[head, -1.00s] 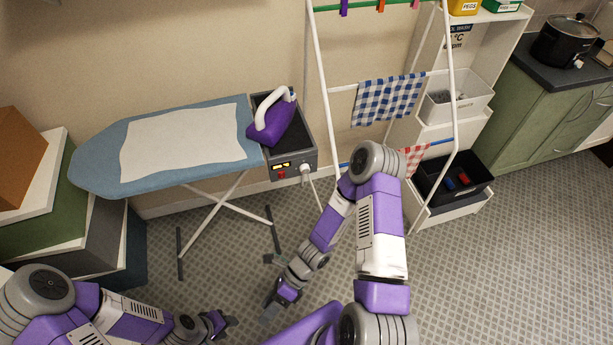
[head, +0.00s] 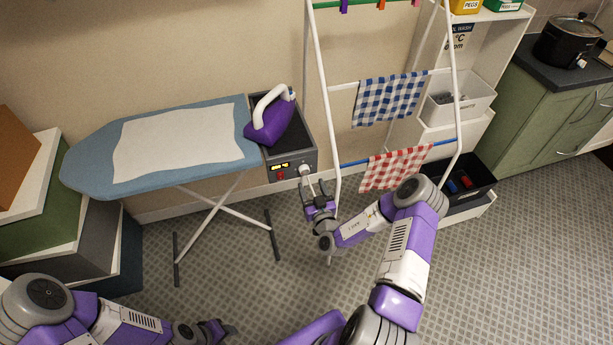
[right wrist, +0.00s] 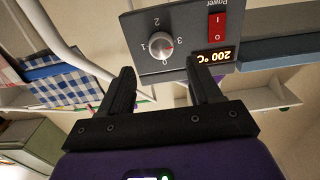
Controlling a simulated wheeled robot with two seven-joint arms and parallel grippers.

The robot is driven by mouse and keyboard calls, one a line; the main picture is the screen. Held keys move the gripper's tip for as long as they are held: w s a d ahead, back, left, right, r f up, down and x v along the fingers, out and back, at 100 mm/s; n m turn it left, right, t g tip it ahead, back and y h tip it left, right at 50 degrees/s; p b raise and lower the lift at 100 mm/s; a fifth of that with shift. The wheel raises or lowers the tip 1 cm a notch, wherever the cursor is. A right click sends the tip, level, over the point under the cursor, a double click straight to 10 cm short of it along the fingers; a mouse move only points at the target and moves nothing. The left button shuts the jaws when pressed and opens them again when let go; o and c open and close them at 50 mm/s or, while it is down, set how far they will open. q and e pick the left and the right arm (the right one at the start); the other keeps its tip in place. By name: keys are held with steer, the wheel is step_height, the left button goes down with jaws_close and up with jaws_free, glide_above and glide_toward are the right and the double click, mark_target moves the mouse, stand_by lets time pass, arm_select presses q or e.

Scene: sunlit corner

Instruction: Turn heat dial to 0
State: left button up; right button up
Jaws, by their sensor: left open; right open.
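The heat dial (head: 305,171) is a pale round knob on the front of the dark grey iron station (head: 308,158). In the right wrist view, which shows the panel upside down, the dial (right wrist: 160,46) has marks 1, 2 and 3 around it. The display (right wrist: 215,55) reads 200 °C. My right gripper (right wrist: 158,68) is open and empty, its fingers pointing at the panel, one on either side of the dial in that view and apparently short of it. My left gripper (head: 224,328) is open, low at the picture's bottom, far from the station.
A red power switch (right wrist: 217,22) sits beside the dial. A purple iron (head: 270,122) rests on the station, at the end of the blue ironing board (head: 85,170). A white drying rack (head: 322,105) with checked cloths stands close to the right of my right gripper.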

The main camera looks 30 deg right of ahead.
mark_target(305, 171)
steer(key=b+x, duration=0.1)
steer(key=x, duration=0.5)
steer(key=shift+w+a, duration=0.1)
steer(key=shift+c, duration=0.3)
steer(key=c, duration=1)
